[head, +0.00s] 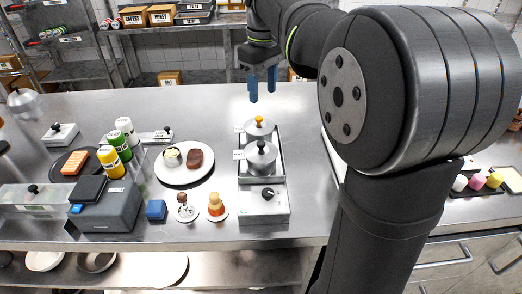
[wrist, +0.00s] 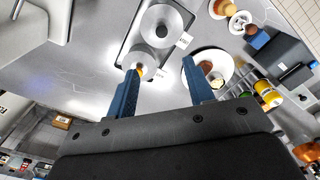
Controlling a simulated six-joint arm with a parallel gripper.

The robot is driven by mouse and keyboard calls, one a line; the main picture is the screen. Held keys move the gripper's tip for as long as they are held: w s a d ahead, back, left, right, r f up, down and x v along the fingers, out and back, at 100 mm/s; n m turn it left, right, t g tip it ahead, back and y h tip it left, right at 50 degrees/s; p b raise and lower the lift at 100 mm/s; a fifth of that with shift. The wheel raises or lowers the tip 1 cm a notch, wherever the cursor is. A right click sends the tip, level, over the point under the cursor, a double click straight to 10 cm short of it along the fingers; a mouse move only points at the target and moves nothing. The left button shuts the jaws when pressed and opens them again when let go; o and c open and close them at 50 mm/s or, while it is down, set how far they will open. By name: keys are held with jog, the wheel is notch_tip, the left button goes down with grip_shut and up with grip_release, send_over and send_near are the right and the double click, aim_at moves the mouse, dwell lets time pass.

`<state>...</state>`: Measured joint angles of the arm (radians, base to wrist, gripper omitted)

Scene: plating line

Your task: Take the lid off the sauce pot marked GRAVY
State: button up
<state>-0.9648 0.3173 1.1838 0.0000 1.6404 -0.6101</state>
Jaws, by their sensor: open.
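Two steel sauce pots with lids stand one behind the other in a bain-marie (head: 284,170). The rear pot's lid (head: 259,130) has an orange-yellow knob; the front pot's lid (head: 262,158) has a dark knob. Each has a white tag on its left in the head view, too small to read, so I cannot tell which is GRAVY. My gripper (head: 262,92) is open and empty, pointing down above and slightly behind the rear pot. In the wrist view the orange knob (wrist: 141,71) shows close beside one fingertip, and the dark-knobbed lid (wrist: 160,24) lies beyond it.
A white plate (head: 185,176) with food lies left of the pots. Two small dishes (head: 217,213) stand at the front. Several bottles (head: 118,147) and a dark grey device (head: 105,207) are further left. The bench behind the rear pot is clear. My arm hides part of the right side.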

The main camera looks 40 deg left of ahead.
send_over(261, 142)
jog(key=f, duration=1)
jog(key=shift+d+f, duration=0.2)
jog(key=shift+f, duration=0.15)
jog(key=shift+a+f, duration=0.15)
jog(key=shift+f, duration=2.55)
jog(key=shift+c, duration=0.2)
grip_shut()
